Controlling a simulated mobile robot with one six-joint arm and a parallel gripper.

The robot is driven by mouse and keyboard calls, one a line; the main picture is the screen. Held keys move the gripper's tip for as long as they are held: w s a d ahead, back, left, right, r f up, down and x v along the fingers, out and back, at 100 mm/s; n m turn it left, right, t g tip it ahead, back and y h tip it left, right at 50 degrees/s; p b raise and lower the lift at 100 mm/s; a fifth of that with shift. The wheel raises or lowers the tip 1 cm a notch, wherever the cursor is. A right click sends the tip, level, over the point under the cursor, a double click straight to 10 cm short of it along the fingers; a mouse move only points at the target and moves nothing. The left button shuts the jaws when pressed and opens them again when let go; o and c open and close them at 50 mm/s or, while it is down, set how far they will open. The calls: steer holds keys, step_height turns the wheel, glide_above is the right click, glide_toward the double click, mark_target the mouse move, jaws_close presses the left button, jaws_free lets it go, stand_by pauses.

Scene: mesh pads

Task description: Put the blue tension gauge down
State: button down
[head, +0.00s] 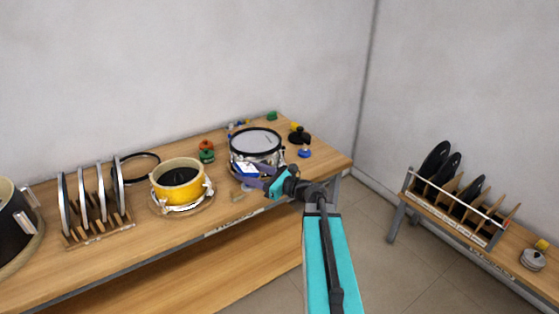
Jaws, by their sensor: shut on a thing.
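My gripper (249,176) reaches left from the teal arm, over the front part of the wooden table (120,257). Its dark purple fingers are shut on a small blue and white thing, which looks like the blue tension gauge (246,169). The gauge is partly hidden by the fingers. It shows in front of the lower side of a silver drum with a white head (256,141). I cannot tell whether the gauge touches the drum or the table.
A yellow drum (180,182) sits left of the silver drum, with a rack of hoops (98,222) further left. A small blue object (305,153) and a black and yellow piece (299,136) lie to the right. A low bench with black discs (436,160) stands far right.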

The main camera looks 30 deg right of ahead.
steer(key=shift+s+a+f+n+g+y+b, duration=0.6)
steer(key=shift+a+f+n+g+y+b, duration=0.8)
steer(key=shift+a, duration=2.2)
steer(key=shift+s+a+f+n+g+y+b, duration=0.7)
steer(key=shift+a+f+b, duration=0.95)
steer(key=shift+a+f, duration=1.45)
steer(key=shift+s+a+f+n+g+y+b, duration=0.6)
steer(key=shift+a+f+y+b, duration=0.75)
steer(key=shift+a, duration=2.75)
steer(key=shift+w+d+h, duration=0.1)
steer(key=shift+h, duration=0.15)
